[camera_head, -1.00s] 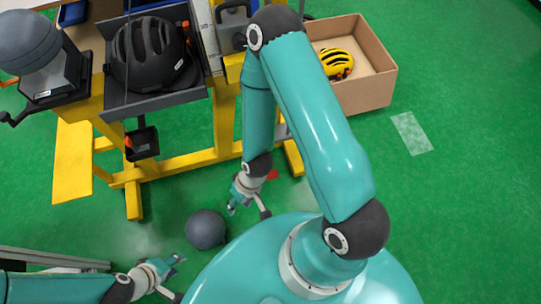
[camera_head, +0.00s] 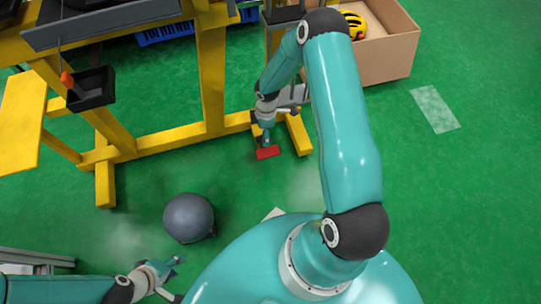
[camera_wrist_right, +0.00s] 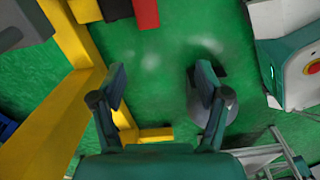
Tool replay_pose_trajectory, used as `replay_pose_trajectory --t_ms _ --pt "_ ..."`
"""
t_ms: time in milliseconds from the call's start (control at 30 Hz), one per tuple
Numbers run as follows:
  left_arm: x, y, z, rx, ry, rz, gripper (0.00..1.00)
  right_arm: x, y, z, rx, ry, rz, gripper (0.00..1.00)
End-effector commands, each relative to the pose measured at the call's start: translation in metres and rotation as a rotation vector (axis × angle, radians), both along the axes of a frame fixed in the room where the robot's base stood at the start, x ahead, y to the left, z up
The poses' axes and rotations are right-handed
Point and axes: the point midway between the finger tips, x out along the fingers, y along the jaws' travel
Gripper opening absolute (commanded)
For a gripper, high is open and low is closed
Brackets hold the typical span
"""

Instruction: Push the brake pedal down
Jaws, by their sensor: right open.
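The brake pedal appears as a red pad (camera_head: 267,152) low by the foot of the yellow frame, and a red piece (camera_wrist_right: 147,14) also shows at the top edge of the right wrist view. My right gripper (camera_head: 267,134) is just above or at the pad in the head view; contact cannot be made out. In the wrist view its two fingers (camera_wrist_right: 157,83) are spread, with only floor between them. My left gripper (camera_head: 172,278) is open and empty at the lower left, away from the pedal.
A dark grey ball (camera_head: 189,217) lies on the green floor near my left gripper. The yellow frame (camera_head: 212,75) stands behind the pedal.

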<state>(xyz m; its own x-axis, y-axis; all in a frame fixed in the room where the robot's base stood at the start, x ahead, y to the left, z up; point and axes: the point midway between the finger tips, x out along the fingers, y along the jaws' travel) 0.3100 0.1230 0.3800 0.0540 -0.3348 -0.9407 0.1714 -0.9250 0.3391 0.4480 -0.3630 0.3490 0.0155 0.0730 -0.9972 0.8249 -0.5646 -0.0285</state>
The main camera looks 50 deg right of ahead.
Motion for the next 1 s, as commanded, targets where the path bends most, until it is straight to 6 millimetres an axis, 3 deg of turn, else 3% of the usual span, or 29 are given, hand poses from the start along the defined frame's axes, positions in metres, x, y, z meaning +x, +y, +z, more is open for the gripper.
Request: replay_pose_trajectory --t_ms 33,233,467,1000 --pt "0.000 0.000 -0.018 0.000 -0.001 0.000 0.40 0.002 -0.015 -0.017 -0.026 0.001 0.030 0.75" --pt "0.000 0.000 -0.029 0.000 -0.001 0.000 0.40 0.003 -0.040 -0.028 -0.073 0.013 0.095 0.75" --pt "0.000 0.000 -0.037 0.000 -0.001 0.000 0.40 0.002 -0.040 -0.055 -0.074 0.017 0.097 0.75" --pt "0.000 0.000 -0.074 0.000 0.000 0.000 0.40 0.002 -0.039 -0.166 -0.073 0.014 0.096 0.75"
